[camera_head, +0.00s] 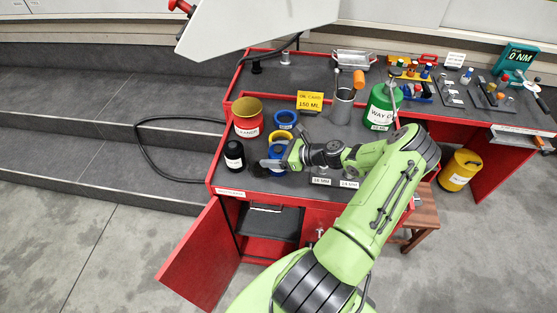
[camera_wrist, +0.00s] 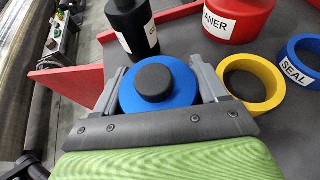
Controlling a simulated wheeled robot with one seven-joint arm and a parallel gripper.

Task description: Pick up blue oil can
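The blue oil can (camera_wrist: 130,92) is round with a black cap and stands upright in the wrist view. In the head view it shows as a blue patch (camera_head: 276,152) at the front left of the red-edged bench, partly hidden by my gripper (camera_head: 282,163). In the wrist view my gripper (camera_wrist: 158,68) has one grey finger on each side of the can, close to its sides. The can's rim hides the inner finger faces, so I cannot tell whether they touch it.
A black can (camera_head: 234,155) and a red container (camera_head: 248,117) stand left of the blue can. A yellow ring (camera_wrist: 255,80) and a blue ring (camera_wrist: 297,65) lie close on its right. A green can (camera_head: 382,107) stands farther right. A red cabinet door (camera_head: 203,257) hangs open below.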

